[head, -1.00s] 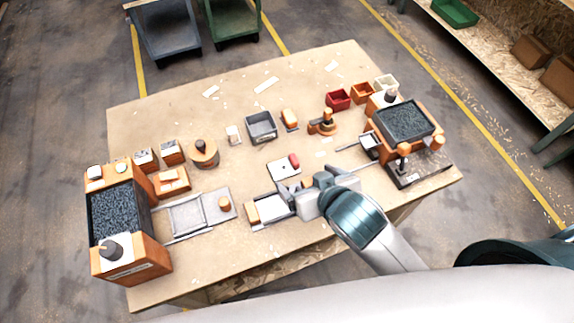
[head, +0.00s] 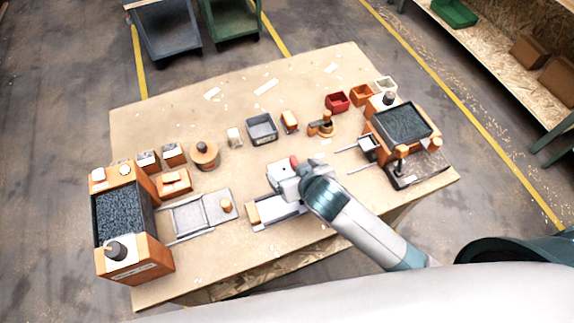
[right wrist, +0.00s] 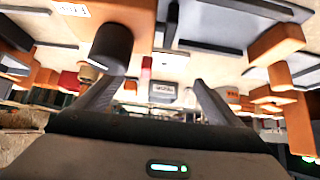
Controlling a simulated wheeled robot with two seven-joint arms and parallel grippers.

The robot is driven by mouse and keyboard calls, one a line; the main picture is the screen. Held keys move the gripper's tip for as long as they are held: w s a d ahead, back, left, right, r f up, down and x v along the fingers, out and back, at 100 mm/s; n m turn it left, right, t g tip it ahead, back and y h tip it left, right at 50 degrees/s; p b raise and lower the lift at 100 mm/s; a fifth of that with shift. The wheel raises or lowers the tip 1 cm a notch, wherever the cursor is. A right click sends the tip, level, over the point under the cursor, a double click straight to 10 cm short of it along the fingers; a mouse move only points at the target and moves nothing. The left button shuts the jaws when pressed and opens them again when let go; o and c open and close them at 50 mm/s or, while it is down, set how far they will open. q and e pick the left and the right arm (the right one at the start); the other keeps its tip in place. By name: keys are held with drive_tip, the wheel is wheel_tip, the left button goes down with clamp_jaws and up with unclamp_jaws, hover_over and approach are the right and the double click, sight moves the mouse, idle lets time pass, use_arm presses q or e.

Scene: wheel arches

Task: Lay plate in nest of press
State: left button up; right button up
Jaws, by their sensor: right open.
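My right gripper (head: 284,182) reaches in low over the middle front of the table. In the right wrist view its two fingers (right wrist: 155,95) are spread, with nothing visible between them. A flat white piece with a red part (head: 294,161) lies just beyond the gripper, partly hidden by it. A pale flat plate (head: 188,218) lies in a railed slide in front of the left orange machine (head: 140,259). I cannot tell which machine is the press. My left gripper is not in view.
A second orange machine with dark granules (head: 405,124) stands at the right. A grey bin (head: 262,128), a red bin (head: 337,101), an orange bin (head: 361,95) and a round wooden piece (head: 204,155) stand along the back.

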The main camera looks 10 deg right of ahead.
sight(281, 162)
drive_tip(key=shift+w+f, duration=0.35)
drive_tip(key=shift+w+a, duration=0.1)
drive_tip(key=shift+w+a+f+p, duration=0.2)
drive_tip(key=shift+w+f+p, duration=0.05)
drive_tip(key=shift+w+p, duration=0.25)
drive_tip(key=x, duration=0.1)
drive_tip(key=p+x, duration=0.1)
drive_tip(key=shift+w+a+f, duration=0.15)
drive_tip(key=shift+w+a, duration=0.1)
drive_tip(key=shift+w+a+f, duration=0.1)
drive_tip(key=shift+w+f, duration=0.3)
drive_tip(key=shift+f, duration=0.1)
drive_tip(key=c, duration=1.4)
